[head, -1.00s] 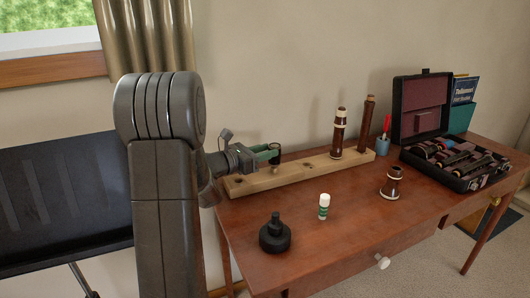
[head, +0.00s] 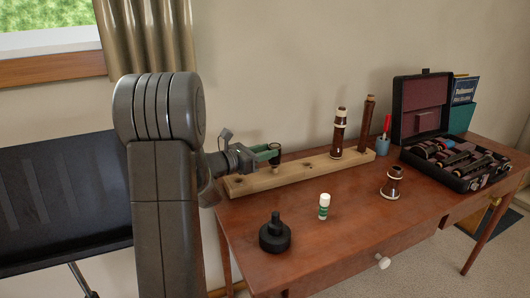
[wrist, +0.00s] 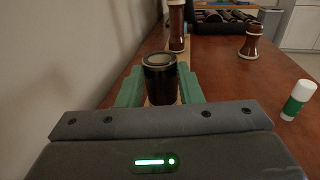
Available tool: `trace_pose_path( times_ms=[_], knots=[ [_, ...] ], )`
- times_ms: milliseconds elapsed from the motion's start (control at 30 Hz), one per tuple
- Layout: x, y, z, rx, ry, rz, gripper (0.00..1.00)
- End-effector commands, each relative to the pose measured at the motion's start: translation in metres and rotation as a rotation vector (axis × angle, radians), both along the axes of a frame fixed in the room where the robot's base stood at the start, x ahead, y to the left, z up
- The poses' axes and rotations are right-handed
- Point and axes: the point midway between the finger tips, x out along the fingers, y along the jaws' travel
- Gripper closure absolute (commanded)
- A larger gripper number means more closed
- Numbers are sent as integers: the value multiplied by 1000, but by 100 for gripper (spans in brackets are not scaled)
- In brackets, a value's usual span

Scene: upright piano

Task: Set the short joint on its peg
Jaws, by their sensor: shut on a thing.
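The short joint, a dark brown tube with a pale ring at its open top, is upright between the green fingers of my gripper (head: 268,154). In the wrist view the short joint (wrist: 160,82) stands between both fingertips, and my gripper (wrist: 160,90) is shut on it. The long wooden peg rail (head: 295,174) lies along the back of the table. The joint is over the rail's left part, with a small pale peg (head: 276,169) showing just below it. I cannot tell whether joint and peg touch; the joint's lower end is hidden in the wrist view.
Two taller brown joints stand on the rail at right (head: 338,132) (head: 366,125). A bell-shaped piece (head: 392,183), a glue stick (head: 324,206) and a black stand (head: 275,236) are on the table (head: 340,235). A blue cup (head: 382,146) and open case (head: 455,165) are at right.

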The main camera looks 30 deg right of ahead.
Motion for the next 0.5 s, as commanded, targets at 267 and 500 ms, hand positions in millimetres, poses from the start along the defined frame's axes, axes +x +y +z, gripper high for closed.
trace_pose_path(
  times_ms=[267, 500],
  knots=[
    [0, 0, -8, 0, 0, 0, 93],
    [0, 0, -14, 0, 0, 0, 93]
  ],
)
